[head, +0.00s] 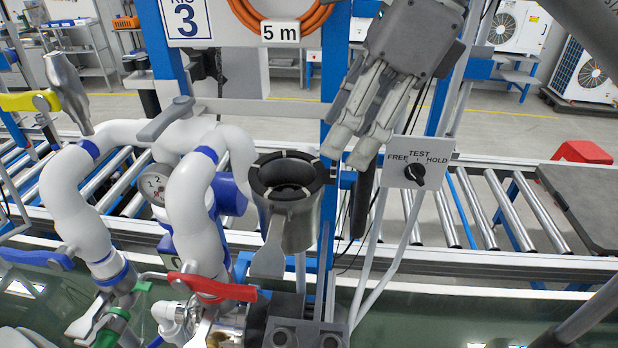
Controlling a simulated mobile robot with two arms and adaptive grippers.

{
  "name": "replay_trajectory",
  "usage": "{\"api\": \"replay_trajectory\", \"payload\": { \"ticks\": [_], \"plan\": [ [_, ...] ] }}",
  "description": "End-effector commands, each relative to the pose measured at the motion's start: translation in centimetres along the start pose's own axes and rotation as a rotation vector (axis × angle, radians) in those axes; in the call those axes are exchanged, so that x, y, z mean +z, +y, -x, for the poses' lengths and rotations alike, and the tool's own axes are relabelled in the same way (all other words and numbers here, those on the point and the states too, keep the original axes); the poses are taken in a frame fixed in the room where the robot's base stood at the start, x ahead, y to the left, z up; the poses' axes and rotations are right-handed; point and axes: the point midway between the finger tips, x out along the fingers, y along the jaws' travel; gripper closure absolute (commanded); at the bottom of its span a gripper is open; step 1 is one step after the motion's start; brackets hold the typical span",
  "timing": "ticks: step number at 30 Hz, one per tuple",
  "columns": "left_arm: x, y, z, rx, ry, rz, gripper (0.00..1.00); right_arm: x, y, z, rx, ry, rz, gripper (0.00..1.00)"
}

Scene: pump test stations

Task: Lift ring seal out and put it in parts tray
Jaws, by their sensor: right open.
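A black ring (288,170), which looks like the ring seal, sits in the mouth of an upright grey metal cup (299,228) near the middle of the head view. Light notches break up its rim and its centre is dark. My right gripper (350,150) points down from the upper right, its fingertips just right of the cup and apart from the ring. It is open, with nothing seen between its fingers. My left gripper is not in view. I cannot pick out a parts tray with certainty.
White pipes (198,205) with a red lever (212,287) and a gauge stand left of the cup. A switch box (417,162) is right of my gripper. A roller conveyor (478,205) runs behind, bearing a dark flat slab (590,205) at right.

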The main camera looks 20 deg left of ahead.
Motion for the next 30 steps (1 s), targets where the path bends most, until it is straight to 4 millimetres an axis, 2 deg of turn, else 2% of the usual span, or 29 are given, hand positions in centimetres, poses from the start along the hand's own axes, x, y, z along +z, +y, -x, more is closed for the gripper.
{"api": "replay_trajectory", "payload": {
  "ticks": [1, 6, 15, 24, 30],
  "plan": [
    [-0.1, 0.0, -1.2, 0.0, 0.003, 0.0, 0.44, -0.2, 0.2, -1.2, 0.0, 0.0, 0.002, 0.52],
    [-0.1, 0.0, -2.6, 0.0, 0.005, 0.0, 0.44, -0.2, 0.3, -3.2, 0.001, -0.001, 0.001, 0.52],
    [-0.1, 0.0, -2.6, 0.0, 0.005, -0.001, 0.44, -0.1, 0.3, -3.4, 0.001, -0.002, -0.001, 0.52],
    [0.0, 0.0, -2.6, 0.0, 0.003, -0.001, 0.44, -0.1, 0.3, -3.4, 0.0, -0.002, -0.001, 0.89],
    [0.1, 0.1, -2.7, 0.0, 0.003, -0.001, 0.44, -0.1, 0.3, -3.4, 0.0, -0.002, -0.001, 0.89]
  ]
}}
